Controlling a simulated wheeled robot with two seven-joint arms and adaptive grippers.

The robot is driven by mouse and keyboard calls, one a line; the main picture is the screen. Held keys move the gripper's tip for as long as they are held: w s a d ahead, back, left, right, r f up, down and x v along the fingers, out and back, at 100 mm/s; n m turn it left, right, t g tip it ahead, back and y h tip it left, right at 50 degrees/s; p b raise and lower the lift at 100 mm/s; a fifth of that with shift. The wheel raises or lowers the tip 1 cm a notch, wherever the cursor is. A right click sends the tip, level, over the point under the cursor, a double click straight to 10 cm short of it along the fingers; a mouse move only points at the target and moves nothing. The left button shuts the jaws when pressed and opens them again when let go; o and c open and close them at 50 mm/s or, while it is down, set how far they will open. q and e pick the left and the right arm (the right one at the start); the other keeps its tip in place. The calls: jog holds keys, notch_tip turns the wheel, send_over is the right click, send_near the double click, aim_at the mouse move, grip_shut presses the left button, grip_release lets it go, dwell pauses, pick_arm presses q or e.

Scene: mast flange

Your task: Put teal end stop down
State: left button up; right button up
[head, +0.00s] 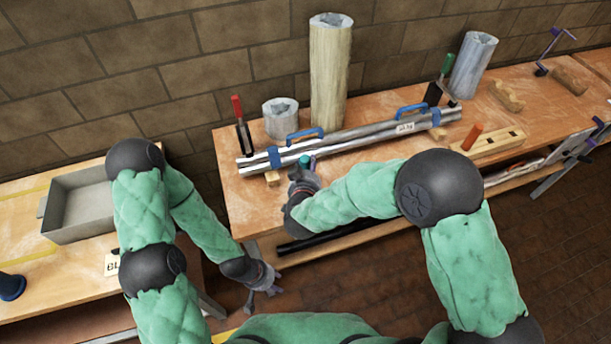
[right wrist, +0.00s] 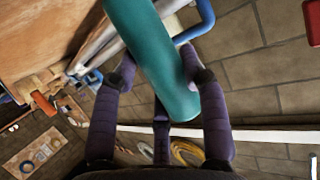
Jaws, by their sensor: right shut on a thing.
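The teal end stop is a smooth teal cylinder (right wrist: 150,55), large between the fingers in the right wrist view. In the head view only a small teal piece (head: 306,161) of it shows at the right gripper. My right gripper (head: 302,178) is shut on it, over the workbench's front part, just in front of the silver pipes; its fingers (right wrist: 158,75) lie on both sides of the cylinder. My left gripper (head: 266,286) hangs empty, low in front of the gap between the benches. Its fingers look spread.
Silver pipes (head: 350,142) with blue clamps lie along the workbench (head: 240,200). A small wooden block (head: 272,178) is near the right gripper. A tall wooden post (head: 329,75) and grey cylinder (head: 281,120) stand behind. A grey tray (head: 80,205) sits on the left bench.

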jog(key=shift+w+a+f, duration=0.2)
jog(key=shift+f, duration=0.1)
jog(key=shift+w+a+f+b, duration=0.1)
jog(key=shift+f+b, duration=0.55)
jog(key=shift+f, duration=1)
jog(key=shift+f, duration=0.2)
jog(key=o, duration=1.2)
jog(key=shift+o, duration=0.2)
jog(key=shift+r, duration=0.15)
